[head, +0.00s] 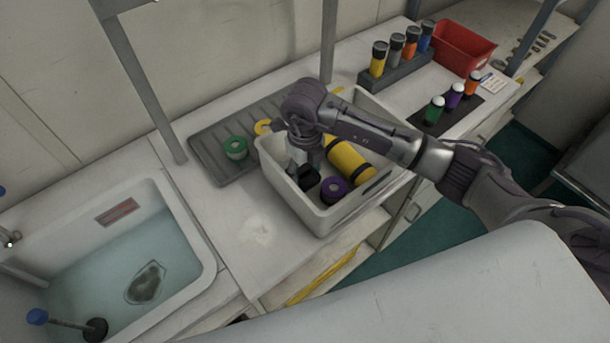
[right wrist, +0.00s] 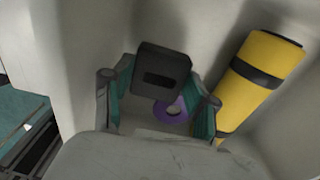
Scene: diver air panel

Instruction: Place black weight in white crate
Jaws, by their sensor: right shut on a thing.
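The white crate (head: 318,222) stands on the counter, and my right arm reaches down into it from the right. My right gripper (head: 304,163) is inside the crate, below the rim. It is shut on the black weight (head: 308,179), a dark block with a slot. In the right wrist view the black weight (right wrist: 162,76) sits between the two fingers (right wrist: 158,98). I cannot tell whether the weight touches the crate floor. My left gripper is not in view.
A yellow cylinder with black bands (head: 349,160) and a purple-topped round piece (head: 333,190) lie in the crate near the gripper. A grey ribbed tray (head: 207,148) with a green ring piece (head: 235,148) is behind. A water-filled sink (head: 130,270) is left; bare counter lies between.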

